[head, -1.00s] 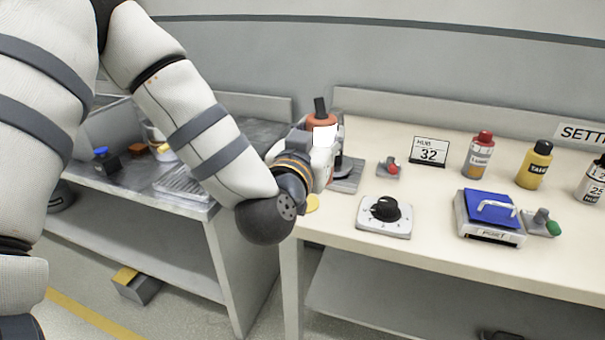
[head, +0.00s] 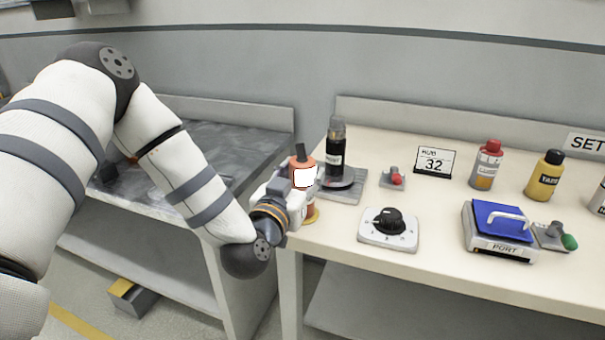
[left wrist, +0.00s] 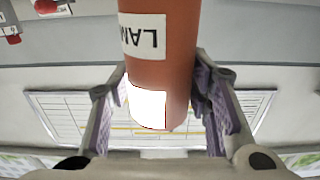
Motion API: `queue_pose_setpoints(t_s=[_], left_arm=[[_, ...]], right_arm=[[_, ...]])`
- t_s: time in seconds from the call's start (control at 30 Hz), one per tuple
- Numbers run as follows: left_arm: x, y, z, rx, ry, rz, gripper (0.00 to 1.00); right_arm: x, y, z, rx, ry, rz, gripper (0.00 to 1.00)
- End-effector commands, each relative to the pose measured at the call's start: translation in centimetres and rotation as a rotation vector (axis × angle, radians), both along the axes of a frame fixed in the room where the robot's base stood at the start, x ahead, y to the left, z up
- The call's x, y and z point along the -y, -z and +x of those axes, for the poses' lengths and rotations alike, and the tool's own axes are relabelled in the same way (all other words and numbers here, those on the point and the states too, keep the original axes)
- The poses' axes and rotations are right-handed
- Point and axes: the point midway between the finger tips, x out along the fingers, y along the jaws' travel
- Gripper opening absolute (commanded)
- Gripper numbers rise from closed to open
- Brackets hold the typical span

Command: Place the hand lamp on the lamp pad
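The hand lamp (head: 304,163) is orange with a white patch and a dark top, and stands about upright at the left front corner of the light table. My left gripper (head: 298,190) is around it, and in the left wrist view the lamp (left wrist: 165,60) fills the space between both purple-padded fingers (left wrist: 160,105). My right gripper is out of view.
A dial box (head: 388,229), a red-knobbed block (head: 394,177), a sign (head: 434,161) and a blue-topped box (head: 500,222) stand to the right. A grey bench (head: 235,150) is at left.

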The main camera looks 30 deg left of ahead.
Motion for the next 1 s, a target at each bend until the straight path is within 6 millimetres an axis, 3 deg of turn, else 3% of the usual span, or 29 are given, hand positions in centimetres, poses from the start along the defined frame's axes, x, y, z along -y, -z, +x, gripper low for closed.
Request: queue_pose_setpoints(t_s=[0.4,0.57,0.8,1.0], left_arm=[[0.0,-0.7,0.0,0.003,-0.001,0.000,0.61],[0.8,-0.6,-3.2,-0.001,0.002,-0.001,0.61],[2.3,-0.5,-9.3,-0.004,0.002,0.000,0.61],[2.8,-0.8,-11.5,0.005,0.000,0.000,0.61]], right_arm=[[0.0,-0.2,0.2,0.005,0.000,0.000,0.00],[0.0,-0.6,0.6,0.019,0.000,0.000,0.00],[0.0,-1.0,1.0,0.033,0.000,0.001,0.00],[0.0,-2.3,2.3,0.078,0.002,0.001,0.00]])
